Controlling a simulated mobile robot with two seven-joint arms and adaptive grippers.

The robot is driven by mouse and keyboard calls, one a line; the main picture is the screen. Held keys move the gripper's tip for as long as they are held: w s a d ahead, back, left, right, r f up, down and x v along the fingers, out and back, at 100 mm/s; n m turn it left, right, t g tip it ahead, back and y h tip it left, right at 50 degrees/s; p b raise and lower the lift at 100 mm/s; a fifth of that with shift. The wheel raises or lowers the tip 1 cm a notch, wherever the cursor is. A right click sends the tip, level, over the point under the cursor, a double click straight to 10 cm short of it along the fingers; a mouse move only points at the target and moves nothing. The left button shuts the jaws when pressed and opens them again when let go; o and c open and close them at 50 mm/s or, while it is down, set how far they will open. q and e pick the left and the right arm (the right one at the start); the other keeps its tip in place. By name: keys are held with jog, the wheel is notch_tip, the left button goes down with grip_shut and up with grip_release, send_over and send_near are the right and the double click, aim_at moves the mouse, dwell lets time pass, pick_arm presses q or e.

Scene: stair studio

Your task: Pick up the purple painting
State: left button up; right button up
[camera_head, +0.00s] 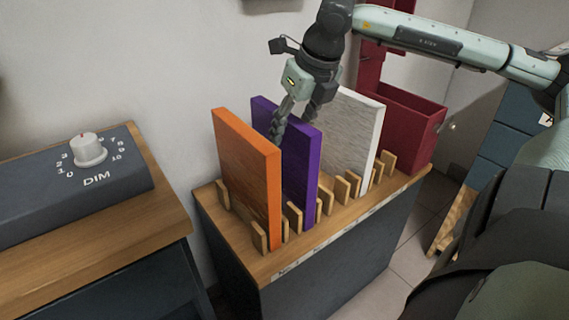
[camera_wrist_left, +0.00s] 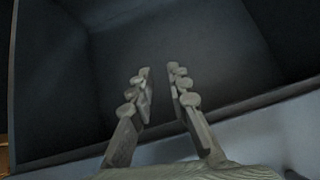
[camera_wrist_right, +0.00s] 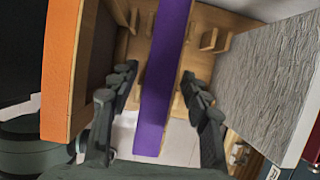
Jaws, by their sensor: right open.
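The purple painting (camera_head: 300,170) is a thin upright panel standing in a slotted wooden rack on a cabinet, between an orange panel and a grey-white panel. My right gripper (camera_head: 294,122) comes down over its top edge, open. In the right wrist view the purple painting (camera_wrist_right: 165,75) runs between the two fingers of the right gripper (camera_wrist_right: 160,77), with gaps visible on both sides. My left gripper (camera_wrist_left: 159,72) shows only in the left wrist view, with its fingers apart and nothing between them, in front of a dark panelled surface.
The orange panel (camera_head: 248,175) stands close to the left, and the grey-white panel (camera_head: 350,140) to the right. Wooden pegs (camera_head: 342,190) line the rack. A red box (camera_head: 405,125) is at the far right end. A dimmer box with a knob (camera_head: 88,150) sits on the left counter.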

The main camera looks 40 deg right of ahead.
jog(key=shift+c, duration=0.4)
grip_shut()
jog(key=shift+w, duration=0.1)
